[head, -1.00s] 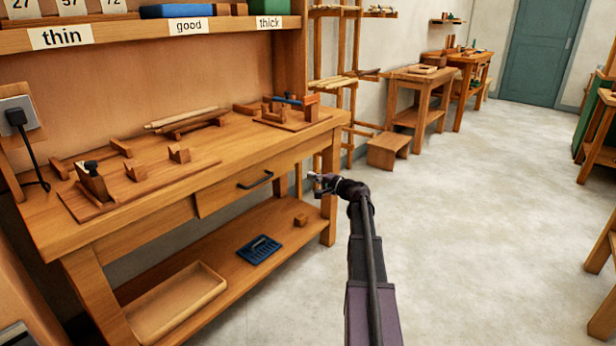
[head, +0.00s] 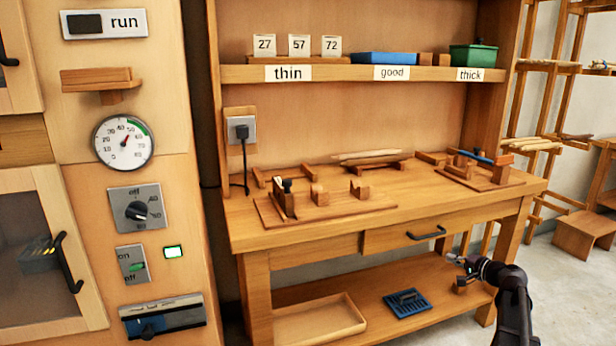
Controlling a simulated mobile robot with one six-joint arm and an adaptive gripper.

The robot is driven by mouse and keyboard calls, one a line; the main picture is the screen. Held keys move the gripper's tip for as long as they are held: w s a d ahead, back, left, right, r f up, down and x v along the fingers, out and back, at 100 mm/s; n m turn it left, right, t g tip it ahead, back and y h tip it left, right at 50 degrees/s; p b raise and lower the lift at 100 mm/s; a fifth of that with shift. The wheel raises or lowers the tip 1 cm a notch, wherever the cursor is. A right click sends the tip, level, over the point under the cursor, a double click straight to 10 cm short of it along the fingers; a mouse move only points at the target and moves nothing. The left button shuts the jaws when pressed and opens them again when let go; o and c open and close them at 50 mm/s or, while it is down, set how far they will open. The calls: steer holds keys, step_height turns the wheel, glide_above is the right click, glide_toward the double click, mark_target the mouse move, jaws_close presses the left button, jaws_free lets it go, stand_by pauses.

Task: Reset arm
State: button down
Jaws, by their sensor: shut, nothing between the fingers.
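My gripper (head: 456,260) is at the lower right of the head view, at the end of my dark arm. It is shut and holds nothing. It shows in front of the right part of the wooden workbench (head: 345,243), below the drawer handle (head: 427,233). Part of a small wooden block (head: 461,288) on the lower shelf shows just below the gripper. I cannot tell how far the gripper is from the bench.
A cabinet stands at left with a dial gauge (head: 123,141), a rotary knob (head: 137,211) and a lit green indicator (head: 173,252). A blue tray (head: 407,303) and a shallow wooden tray (head: 318,322) lie on the lower shelf. Pale floor (head: 560,290) is open at right.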

steer(key=s+a+f+n+g+h, duration=0.1)
steer(key=s+a+f+n+g, duration=0.3)
steer(key=a, duration=0.6)
steer(key=s+a+f+n+g, duration=0.2)
steer(key=s+a+f+g, duration=0.3)
steer(key=a, duration=0.6)
steer(key=s+a+f+n+g+h+p, duration=0.1)
steer(key=s+a+n+g+h, duration=0.2)
steer(key=s, duration=0.6)
steer(key=s+a+f+n+g+h+p, duration=0.15)
steer(key=s+a+h, duration=0.3)
steer(key=s, duration=0.45)
step_height(320, 180, up, 37)
steer(key=p, duration=3.7)
steer(key=shift+w+y, duration=0.15)
steer(key=shift+y, duration=0.3)
steer(key=shift+f, duration=0.1)
